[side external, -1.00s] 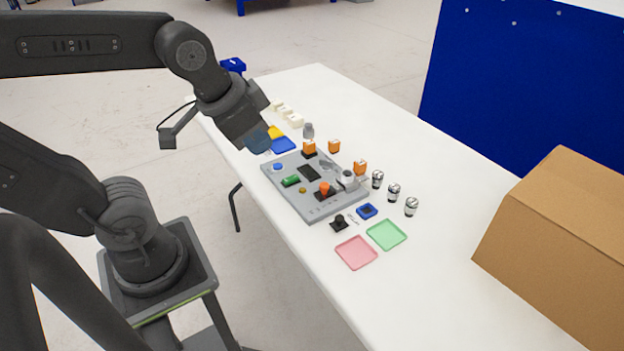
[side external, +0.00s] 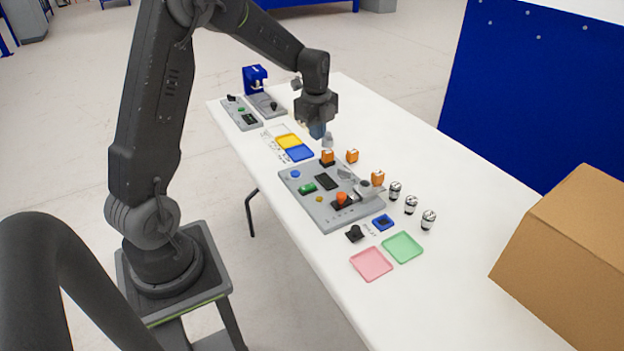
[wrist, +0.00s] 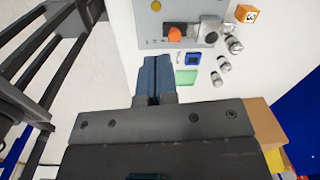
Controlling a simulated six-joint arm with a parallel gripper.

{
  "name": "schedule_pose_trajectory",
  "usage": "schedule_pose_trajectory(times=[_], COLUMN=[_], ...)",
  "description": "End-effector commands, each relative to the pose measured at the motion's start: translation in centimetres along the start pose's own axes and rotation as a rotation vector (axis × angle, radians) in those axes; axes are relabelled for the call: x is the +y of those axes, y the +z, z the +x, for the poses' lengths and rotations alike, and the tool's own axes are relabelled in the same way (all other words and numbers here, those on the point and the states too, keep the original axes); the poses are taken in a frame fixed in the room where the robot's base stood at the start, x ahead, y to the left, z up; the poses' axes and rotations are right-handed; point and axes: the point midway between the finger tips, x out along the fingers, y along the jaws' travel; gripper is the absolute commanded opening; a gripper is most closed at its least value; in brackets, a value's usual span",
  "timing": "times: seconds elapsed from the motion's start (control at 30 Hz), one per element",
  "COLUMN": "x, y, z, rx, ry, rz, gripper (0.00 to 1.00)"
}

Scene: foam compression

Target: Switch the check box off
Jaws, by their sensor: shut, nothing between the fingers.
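A grey panel (side external: 318,212) lies mid-table with a blue button (side external: 295,174), a green part (side external: 307,188), a dark window (side external: 326,181) and an orange knob (side external: 341,198). A smaller grey panel (side external: 236,112) at the far end carries a green part and a dark window. I cannot tell from the frames which is the check box, or a switch's on or off state. My gripper (side external: 318,131) is shut and empty, pointing down above the table behind the larger panel. Its blue fingers (wrist: 155,78) show together in the wrist view, with the orange knob (wrist: 174,34) beyond them.
A blue press-like device (side external: 255,78) stands at the far end. Yellow (side external: 288,141) and blue (side external: 299,153) trays lie near the gripper. Orange blocks (side external: 352,156) and metallic cylinders (side external: 411,205) stand right of the panel. Pink (side external: 371,264) and green (side external: 402,247) trays lie in front.

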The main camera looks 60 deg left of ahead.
Motion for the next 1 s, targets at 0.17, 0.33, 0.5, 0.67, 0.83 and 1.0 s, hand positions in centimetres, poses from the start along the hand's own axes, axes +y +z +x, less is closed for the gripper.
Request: schedule_pose_trajectory(times=[0.17, 0.33, 0.5, 0.67, 0.83, 1.0], x=[-0.9, -1.1, -1.1, -1.1, -1.0, -0.8], y=[2.5, 3.4, 3.4, 3.4, 3.3, 3.2], z=[3.3, 4.4, 4.4, 4.5, 5.5, 8.6], rx=[0.015, 0.022, 0.022, 0.022, 0.023, 0.025], ry=[0.041, 0.052, 0.053, 0.053, 0.055, 0.058], rz=[0.132, 0.184, 0.188, 0.188, 0.187, 0.187], gripper=[0.00, 0.00, 0.00, 0.00, 0.00, 0.00])
